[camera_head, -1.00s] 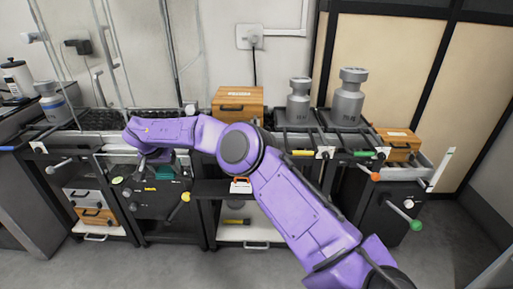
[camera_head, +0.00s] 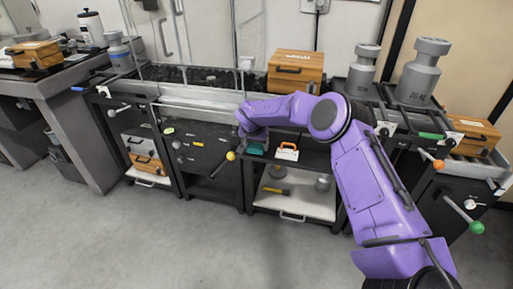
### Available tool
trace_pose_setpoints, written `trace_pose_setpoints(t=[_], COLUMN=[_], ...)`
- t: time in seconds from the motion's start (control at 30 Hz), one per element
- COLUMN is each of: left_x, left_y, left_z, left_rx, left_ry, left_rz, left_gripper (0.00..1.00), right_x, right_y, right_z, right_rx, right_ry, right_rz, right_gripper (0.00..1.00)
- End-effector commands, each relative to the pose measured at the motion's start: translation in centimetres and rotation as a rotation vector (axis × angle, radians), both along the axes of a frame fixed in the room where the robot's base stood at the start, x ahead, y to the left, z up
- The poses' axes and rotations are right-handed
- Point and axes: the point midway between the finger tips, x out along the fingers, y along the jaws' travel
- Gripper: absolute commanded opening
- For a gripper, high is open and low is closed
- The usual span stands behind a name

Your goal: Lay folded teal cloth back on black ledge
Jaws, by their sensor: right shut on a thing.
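The folded teal cloth (camera_head: 256,150) shows as a small patch below my right gripper (camera_head: 249,139). The gripper is shut on it, with my purple wrist hiding part of the grip. The cloth is at the left end of the black ledge (camera_head: 316,157), on the front of the middle bench. I cannot tell whether it touches the ledge or hangs just above it. My left gripper is not in view.
An orange-and-white item (camera_head: 288,152) stands on the ledge, close right of the cloth. A yellow-knobbed lever (camera_head: 230,156) sticks out just left. Below is a white shelf (camera_head: 295,205) with a yellow-handled tool (camera_head: 276,190). The floor in front is clear.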

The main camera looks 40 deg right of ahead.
Motion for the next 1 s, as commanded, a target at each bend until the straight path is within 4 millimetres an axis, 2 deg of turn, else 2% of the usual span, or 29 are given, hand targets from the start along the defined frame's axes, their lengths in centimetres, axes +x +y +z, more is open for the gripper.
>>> trace_pose_setpoints(t=[0.07,0.4,0.43,0.5,0.83,1.0], left_x=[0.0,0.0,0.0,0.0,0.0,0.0], left_y=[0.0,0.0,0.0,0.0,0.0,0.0], left_z=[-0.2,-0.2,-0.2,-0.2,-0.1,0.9], left_rx=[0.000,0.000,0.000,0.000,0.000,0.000], left_ry=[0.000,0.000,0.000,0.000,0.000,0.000], left_rz=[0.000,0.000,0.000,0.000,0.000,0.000], left_gripper=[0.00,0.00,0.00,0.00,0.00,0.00], right_x=[0.0,0.1,0.1,0.1,0.1,-0.7], right_y=[0.0,0.0,0.0,0.0,0.0,1.0], right_z=[-0.7,-1.0,-1.0,-1.0,-0.6,2.6], right_rx=[0.000,0.000,0.000,0.000,0.000,0.001], right_ry=[-0.001,-0.002,-0.003,-0.003,-0.003,-0.004], right_rz=[-0.002,-0.001,-0.001,-0.001,-0.001,0.001], right_gripper=[0.44,0.44,0.71,0.94,0.94,0.94])
